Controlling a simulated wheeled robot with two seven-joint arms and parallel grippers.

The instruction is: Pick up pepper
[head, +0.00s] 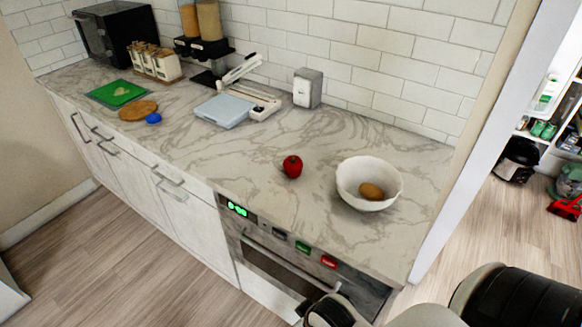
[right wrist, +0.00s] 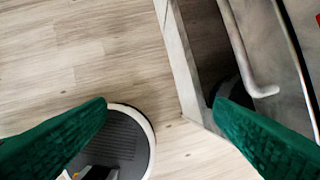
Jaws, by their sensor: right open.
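A red pepper (head: 292,167) stands on the marble-patterned countertop (head: 240,165), left of a white bowl. Nothing touches it. My right gripper (right wrist: 161,103) shows in the right wrist view with its two green fingers wide apart and nothing between them. It is over the wood floor beside the oven front, away from the pepper, which is not in that view. My left gripper is not in view.
The white bowl (head: 352,190) holds a brown oval item (head: 371,191). An oven with a bar handle (head: 290,266) is under the counter edge; its handle also shows in the right wrist view (right wrist: 243,50). A scale (head: 223,110) and grey box (head: 307,88) stand farther back. Counter around the pepper is clear.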

